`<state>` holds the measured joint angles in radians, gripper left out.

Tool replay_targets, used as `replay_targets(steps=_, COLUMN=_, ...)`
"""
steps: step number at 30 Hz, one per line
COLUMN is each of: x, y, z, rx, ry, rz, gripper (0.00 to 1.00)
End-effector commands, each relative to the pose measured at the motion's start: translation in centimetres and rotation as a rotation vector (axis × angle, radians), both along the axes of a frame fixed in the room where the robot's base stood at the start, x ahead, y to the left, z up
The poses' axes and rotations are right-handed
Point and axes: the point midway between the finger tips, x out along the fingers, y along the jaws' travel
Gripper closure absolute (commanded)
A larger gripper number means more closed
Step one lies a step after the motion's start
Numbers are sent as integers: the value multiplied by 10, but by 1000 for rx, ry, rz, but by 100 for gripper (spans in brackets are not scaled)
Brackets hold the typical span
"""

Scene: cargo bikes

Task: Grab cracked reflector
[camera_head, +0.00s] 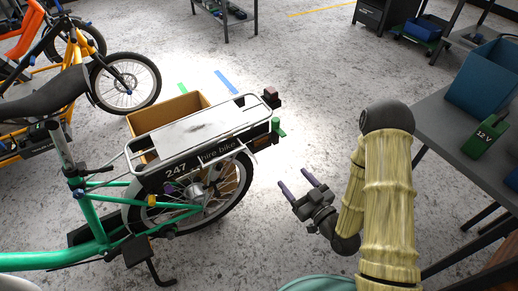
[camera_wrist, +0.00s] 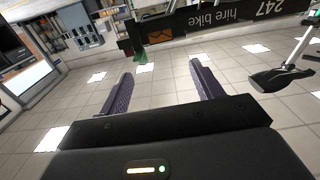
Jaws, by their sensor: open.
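A small orange-red piece, likely the reflector (camera_head: 262,143), sits at the rear end of the side panel; cracks are too small to make out. An orange patch there also shows in the wrist view (camera_wrist: 125,46). A dark reddish block (camera_head: 270,94) is at the rack's far rear corner. My gripper (camera_head: 296,182) is open and empty, to the right of and apart from the bike's rear, its purple fingers pointing towards it.
A green clip-like part (camera_head: 278,127) hangs at the rack's rear. A cardboard box (camera_head: 180,104) stands behind the bike. A grey bench (camera_head: 440,118) at right holds a blue bin (camera_head: 485,78) and a green 12 V battery (camera_head: 487,134). Floor between is clear.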

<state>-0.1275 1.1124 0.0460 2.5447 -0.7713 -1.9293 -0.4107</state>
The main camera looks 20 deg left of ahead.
Motion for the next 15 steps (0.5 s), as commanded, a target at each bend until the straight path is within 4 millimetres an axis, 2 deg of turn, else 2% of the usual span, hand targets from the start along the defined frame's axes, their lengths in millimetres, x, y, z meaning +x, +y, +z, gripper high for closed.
replay_targets(steps=15, x=6, y=9, z=-3, rx=-2, ry=-5, rz=8, gripper=35)
